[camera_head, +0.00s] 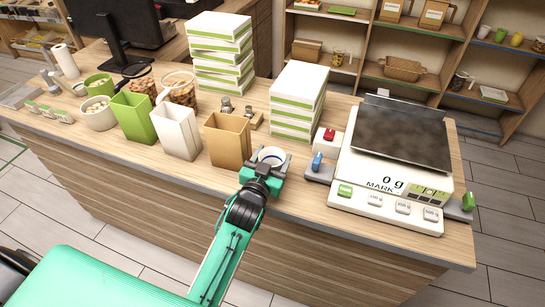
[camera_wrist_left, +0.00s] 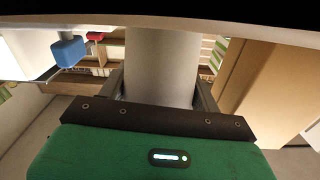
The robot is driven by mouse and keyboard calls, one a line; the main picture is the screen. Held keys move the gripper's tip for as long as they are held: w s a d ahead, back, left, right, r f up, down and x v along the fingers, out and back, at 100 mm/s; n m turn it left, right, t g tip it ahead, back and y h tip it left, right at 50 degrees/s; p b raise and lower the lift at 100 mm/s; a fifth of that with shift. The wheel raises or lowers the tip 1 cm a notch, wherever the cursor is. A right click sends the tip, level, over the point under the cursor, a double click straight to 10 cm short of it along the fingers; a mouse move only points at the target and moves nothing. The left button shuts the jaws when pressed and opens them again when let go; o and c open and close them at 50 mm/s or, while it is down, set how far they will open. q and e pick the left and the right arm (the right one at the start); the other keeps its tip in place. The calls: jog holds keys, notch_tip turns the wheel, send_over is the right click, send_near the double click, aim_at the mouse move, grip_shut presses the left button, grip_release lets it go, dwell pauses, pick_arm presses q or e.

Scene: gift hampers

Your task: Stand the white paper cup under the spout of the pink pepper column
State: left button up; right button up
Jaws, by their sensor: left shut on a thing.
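My left gripper (camera_head: 264,172) is over the counter near its front edge, shut on a white paper cup (camera_head: 272,154). In the head view only the cup's round rim and part of its inside show between the fingers. In the left wrist view the cup (camera_wrist_left: 160,65) is a pale upright cylinder between the two dark fingers. I cannot tell whether its base touches the counter. No pink pepper column or spout can be made out in either view. My right gripper is not in view.
A brown box (camera_head: 228,142) stands close left of the cup, with a white box (camera_head: 178,132) and green box (camera_head: 134,118) beyond. Stacked white-and-green boxes (camera_head: 296,98) stand behind.

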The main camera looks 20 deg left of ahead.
pick_arm(q)
jog(key=shift+f, duration=0.2)
jog(key=shift+f, duration=0.2)
jog(key=o, duration=0.9)
jog(key=shift+r, duration=0.1)
jog(key=shift+o, duration=0.6)
jog(key=shift+s+r, duration=0.1)
